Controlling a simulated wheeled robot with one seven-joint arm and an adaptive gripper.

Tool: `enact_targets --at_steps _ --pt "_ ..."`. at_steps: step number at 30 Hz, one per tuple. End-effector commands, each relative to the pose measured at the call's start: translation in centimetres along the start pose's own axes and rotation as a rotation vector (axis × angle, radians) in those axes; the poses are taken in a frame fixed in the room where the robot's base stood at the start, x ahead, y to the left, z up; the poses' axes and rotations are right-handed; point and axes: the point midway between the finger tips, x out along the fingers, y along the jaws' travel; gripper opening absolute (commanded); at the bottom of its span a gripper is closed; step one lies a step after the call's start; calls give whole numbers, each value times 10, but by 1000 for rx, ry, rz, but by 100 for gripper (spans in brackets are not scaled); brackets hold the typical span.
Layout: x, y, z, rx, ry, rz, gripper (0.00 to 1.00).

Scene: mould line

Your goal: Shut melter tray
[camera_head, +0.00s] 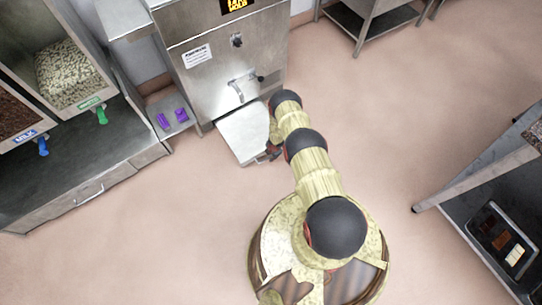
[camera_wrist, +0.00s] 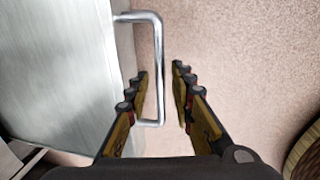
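The melter tray (camera_head: 243,131) is a flat pale-metal slab that sticks out from the foot of the steel melter (camera_head: 222,62). In the wrist view the tray (camera_wrist: 60,60) fills the left side, and its U-shaped metal handle (camera_wrist: 157,38) stands out from its edge. My gripper (camera_wrist: 160,75) is open, with one finger on each side of the handle's long bar. The left finger lies between the bar and the tray; the right finger is apart from the bar. In the head view my gripper (camera_head: 271,153) is at the tray's front right corner, partly hidden by my arm.
Left of the melter is a small shelf with purple items (camera_head: 172,118), then a steel counter (camera_head: 85,165) with dispensers. A table (camera_head: 480,180) with a dark tray stands at right. The pink floor (camera_head: 190,235) between is clear.

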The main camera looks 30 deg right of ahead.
Motion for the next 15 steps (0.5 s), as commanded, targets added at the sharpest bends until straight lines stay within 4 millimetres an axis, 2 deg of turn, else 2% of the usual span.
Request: enact_targets --at_steps 11,15 --pt "0 0 0 0 0 0 0" --pt "0 0 0 0 0 0 0"
